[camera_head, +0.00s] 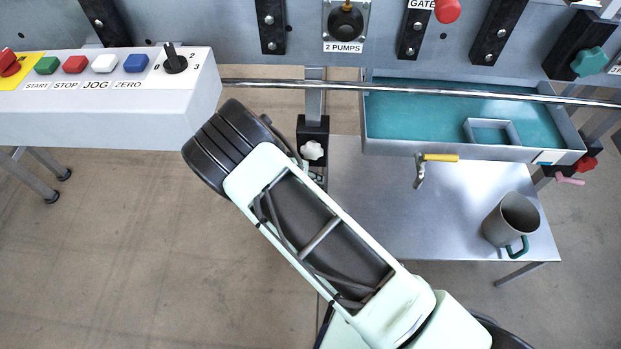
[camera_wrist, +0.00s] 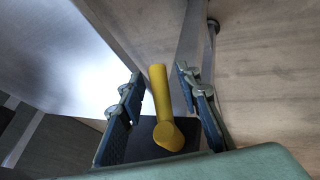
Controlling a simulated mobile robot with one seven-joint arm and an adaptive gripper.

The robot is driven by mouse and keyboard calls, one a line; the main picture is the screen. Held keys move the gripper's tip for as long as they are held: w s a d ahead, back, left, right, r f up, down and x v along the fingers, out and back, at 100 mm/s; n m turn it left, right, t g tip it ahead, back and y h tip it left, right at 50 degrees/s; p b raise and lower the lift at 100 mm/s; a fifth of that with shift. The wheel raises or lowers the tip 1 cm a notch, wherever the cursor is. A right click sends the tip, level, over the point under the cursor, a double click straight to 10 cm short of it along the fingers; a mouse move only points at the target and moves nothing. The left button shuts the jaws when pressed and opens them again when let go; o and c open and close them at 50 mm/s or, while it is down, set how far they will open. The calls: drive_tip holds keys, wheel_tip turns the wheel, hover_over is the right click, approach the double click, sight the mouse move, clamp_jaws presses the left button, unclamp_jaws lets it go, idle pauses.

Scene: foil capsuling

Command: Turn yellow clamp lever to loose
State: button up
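The yellow clamp lever (camera_wrist: 160,96) shows in the wrist view, with its long handle pointing up the picture and its round hub (camera_wrist: 168,136) at the lower end. A dark block lies under the hub. My gripper (camera_wrist: 159,76) is open, with one blue-grey finger to the left of the lever and one to the right. Gaps show between the handle and both fingers, though I cannot judge the depth between them. In the head view my arm covers the area, and neither my gripper nor the clamp lever can be made out.
In the head view, a button panel (camera_head: 110,112) stands left of my arm. A teal-floored trough (camera_head: 420,115) with a yellow-handled tap (camera_head: 440,158) is on the right. A grey mug (camera_head: 508,220) stands on the metal table (camera_head: 390,215). A metal rail (camera_head: 300,85) runs across behind.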

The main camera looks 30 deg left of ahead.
drive_tip(key=v, duration=0.7)
drive_tip(key=shift+s+r, duration=0.15)
drive_tip(key=shift+r, duration=0.05)
drive_tip(key=shift+a, duration=0.1)
